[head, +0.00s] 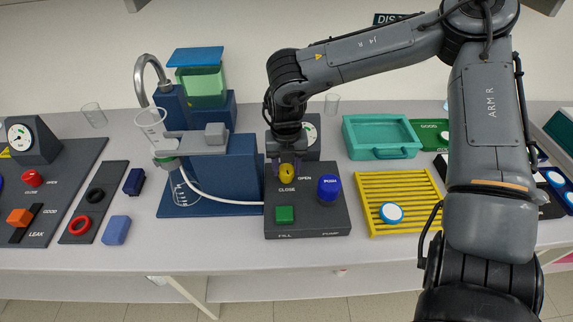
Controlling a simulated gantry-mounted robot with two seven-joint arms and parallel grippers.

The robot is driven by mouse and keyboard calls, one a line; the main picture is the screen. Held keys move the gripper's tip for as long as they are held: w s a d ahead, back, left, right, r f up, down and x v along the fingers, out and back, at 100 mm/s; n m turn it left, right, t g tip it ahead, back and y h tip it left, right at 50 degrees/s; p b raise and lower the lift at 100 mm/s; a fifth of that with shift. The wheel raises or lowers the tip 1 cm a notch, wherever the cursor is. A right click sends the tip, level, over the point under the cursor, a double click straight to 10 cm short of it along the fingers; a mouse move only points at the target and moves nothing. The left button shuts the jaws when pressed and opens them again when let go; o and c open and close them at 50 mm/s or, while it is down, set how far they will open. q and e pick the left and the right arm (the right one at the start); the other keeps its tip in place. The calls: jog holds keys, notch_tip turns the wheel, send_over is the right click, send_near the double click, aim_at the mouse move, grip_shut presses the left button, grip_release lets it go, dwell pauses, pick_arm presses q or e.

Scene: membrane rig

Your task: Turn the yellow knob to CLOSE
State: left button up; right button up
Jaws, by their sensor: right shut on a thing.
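The yellow knob (287,172) is on the dark grey panel (308,222) in the middle of the bench, with CLOSE printed at its lower left and OPEN at its right. My right gripper (286,168) points down from above and is shut on the yellow knob, one finger on each side. The fingers and wrist hide part of the knob, and its exact pointing direction is too small to tell. My left gripper does not show in the head view.
A gauge (309,131) stands behind, partly hidden by my wrist. A blue stand with a white tube (220,196) is close on the left. A yellow rack (408,217) lies on the right.

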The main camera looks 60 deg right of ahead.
aim_at(286, 170)
jog(key=shift+m, duration=1.5)
jog(key=o, duration=1.1)
jog(key=shift+c, duration=0.2)
notch_tip(286, 170, up, 11)
jog(key=p, duration=0.2)
jog(key=shift+f, duration=0.1)
